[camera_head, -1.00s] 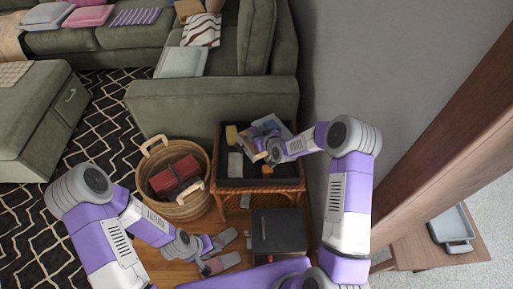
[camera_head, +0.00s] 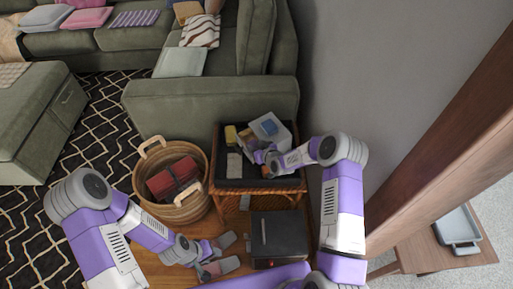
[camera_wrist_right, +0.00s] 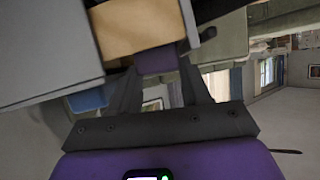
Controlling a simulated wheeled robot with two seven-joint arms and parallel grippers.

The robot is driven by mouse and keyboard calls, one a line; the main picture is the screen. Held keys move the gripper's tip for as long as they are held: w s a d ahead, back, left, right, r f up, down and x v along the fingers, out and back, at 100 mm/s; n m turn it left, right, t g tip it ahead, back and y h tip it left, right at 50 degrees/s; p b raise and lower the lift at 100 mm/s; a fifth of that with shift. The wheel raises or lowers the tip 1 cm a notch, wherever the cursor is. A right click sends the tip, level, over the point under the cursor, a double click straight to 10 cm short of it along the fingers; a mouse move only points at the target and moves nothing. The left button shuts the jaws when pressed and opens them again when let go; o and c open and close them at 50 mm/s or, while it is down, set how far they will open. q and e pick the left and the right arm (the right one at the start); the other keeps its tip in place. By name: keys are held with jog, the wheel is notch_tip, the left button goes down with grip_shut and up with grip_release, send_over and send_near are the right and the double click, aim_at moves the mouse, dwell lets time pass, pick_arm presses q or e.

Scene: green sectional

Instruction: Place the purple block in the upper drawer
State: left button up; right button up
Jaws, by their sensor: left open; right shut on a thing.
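A small grey cabinet (camera_head: 270,126) with a blue patch stands on the side table's dark top. My right gripper (camera_head: 259,152) is at its near side. In the right wrist view, the purple block (camera_wrist_right: 157,60) sits between the dark fingers of this gripper, which is shut on it. Past the block is a tan surface (camera_wrist_right: 135,24) beside grey panels (camera_wrist_right: 45,45), which looks like the inside of an open drawer; I cannot tell which drawer. My left gripper (camera_head: 229,254) is open and empty, low above the floor.
A yellow item (camera_head: 231,135) and a pale item (camera_head: 234,164) lie on the wicker side table (camera_head: 258,186). A basket (camera_head: 170,206) with red items stands left of it. A black box (camera_head: 278,240) is in front. A wall closes off the right.

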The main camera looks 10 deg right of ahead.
jog(key=o, duration=1)
jog(key=shift+s+d+f, duration=0.2)
jog(key=shift+f, duration=0.1)
jog(key=shift+o, duration=0.3)
jog(key=shift+d+f, duration=0.1)
jog(key=r+p+v, duration=0.1)
jog(key=p+v, duration=0.3)
jog(key=v, duration=0.7)
jog(key=s+a+f+m+g, duration=0.2)
jog(key=s+a+g, duration=0.1)
jog(key=s, duration=0.6)
jog(key=s+a+f+m+g, duration=0.2)
jog(key=s+a+f+g, duration=0.1)
jog(key=s, duration=0.6)
jog(key=s+a+f+m+g, duration=0.2)
jog(key=s+g, duration=0.3)
jog(key=s, duration=0.5)
jog(key=shift+a+f, duration=0.65)
jog(key=shift+f, duration=0.1)
jog(key=shift+s, duration=0.1)
